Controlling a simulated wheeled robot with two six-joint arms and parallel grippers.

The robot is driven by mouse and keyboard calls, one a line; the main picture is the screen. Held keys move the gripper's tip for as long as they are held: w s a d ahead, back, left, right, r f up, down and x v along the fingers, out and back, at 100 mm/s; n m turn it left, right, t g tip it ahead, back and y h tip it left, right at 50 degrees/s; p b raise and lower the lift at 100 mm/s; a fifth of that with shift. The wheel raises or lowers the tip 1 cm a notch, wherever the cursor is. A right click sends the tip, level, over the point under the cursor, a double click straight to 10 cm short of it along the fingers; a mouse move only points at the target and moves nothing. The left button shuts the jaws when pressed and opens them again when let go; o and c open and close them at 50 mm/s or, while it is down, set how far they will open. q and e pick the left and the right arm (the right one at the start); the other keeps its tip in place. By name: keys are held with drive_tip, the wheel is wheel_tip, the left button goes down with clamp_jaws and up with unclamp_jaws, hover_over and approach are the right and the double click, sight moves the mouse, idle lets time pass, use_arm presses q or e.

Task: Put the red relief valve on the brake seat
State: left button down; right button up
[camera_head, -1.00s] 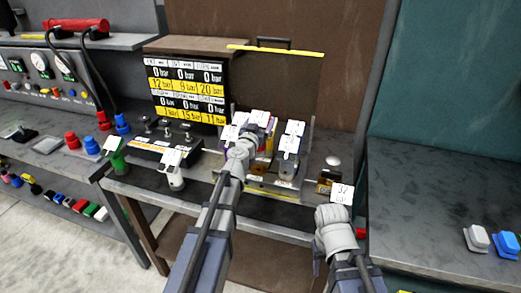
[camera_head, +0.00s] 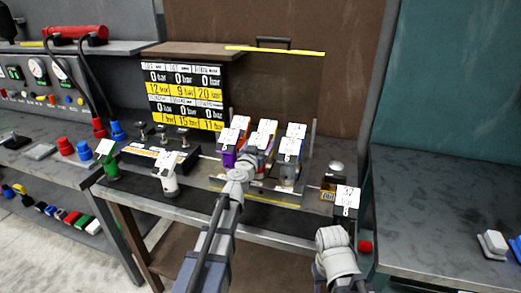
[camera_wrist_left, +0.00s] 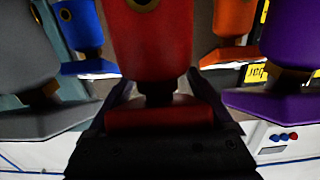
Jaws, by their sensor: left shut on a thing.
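The red relief valve (camera_wrist_left: 150,45) fills the middle of the left wrist view, upright between my fingers. My left gripper (camera_wrist_left: 158,108) is shut on its lower part. In the head view my left gripper (camera_head: 252,163) is at the front of the tagged valve group, and its wrist hides most of the red valve. A purple valve (camera_head: 228,158), a grey valve (camera_head: 288,172) and a blue valve (camera_head: 295,132) stand close around it. My right gripper (camera_head: 338,238) is low at the right; its fingertips are not clear. I cannot tell which spot is the brake seat.
A green valve (camera_head: 110,165) and a white valve (camera_head: 170,182) stand at the bench's left. A pressure board (camera_head: 186,98) stands behind. An orange valve (camera_wrist_left: 234,18) is close behind the red one.

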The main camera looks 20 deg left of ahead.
use_arm(q)
drive_tip(key=shift+f, duration=0.1)
drive_tip(key=shift+c, duration=1)
unclamp_jaws()
drive_tip(key=shift+o, duration=1)
drive_tip(key=shift+r, duration=0.2)
drive_tip(key=s, duration=1.2)
drive_tip(key=shift+a, duration=0.2)
drive_tip(key=shift+f, duration=0.1)
